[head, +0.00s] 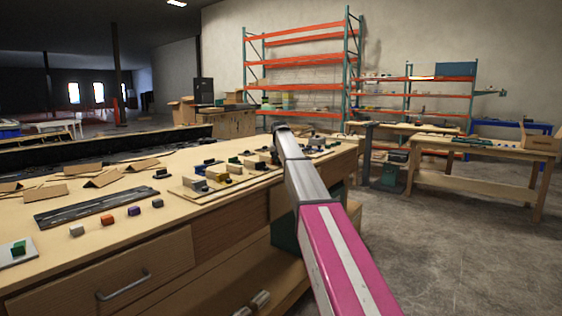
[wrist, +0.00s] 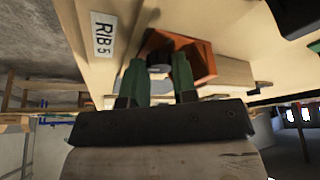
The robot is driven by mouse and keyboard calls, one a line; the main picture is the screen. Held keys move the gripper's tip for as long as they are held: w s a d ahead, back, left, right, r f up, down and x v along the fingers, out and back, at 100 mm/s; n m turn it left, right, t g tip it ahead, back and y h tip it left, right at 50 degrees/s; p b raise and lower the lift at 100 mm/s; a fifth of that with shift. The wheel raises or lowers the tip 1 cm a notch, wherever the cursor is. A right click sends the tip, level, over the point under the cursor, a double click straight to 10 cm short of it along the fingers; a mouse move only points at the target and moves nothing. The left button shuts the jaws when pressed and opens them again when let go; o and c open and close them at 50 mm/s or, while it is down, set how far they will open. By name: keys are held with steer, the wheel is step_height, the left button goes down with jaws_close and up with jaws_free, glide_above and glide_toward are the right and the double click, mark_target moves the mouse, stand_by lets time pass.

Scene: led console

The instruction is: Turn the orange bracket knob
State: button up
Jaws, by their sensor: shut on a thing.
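In the wrist view, an orange bracket (wrist: 205,60) sits on a pale wooden surface and frames a dark round knob (wrist: 158,58). My gripper (wrist: 159,68) has its two green fingers on either side of the knob and is shut on it. The fingers partly hide the knob and the bracket's near side. In the head view my arm reaches to the far right end of the workbench. My fingers and the orange bracket cannot be made out there.
On the workbench (head: 150,235) stand a board with several small coloured brackets (head: 190,193), loose blocks (head: 107,219) and a dark strip (head: 85,207). Shelves (head: 300,58) stand behind. Open floor lies right.

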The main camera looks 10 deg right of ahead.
steer(key=m, duration=0.1)
steer(key=m+h, duration=0.1)
steer(key=m, duration=0.1)
steer(key=shift+w+r+m, duration=0.15)
steer(key=shift+m, duration=0.15)
stand_by(1.1)
steer(key=o, duration=0.7)
steer(key=shift+a, duration=0.1)
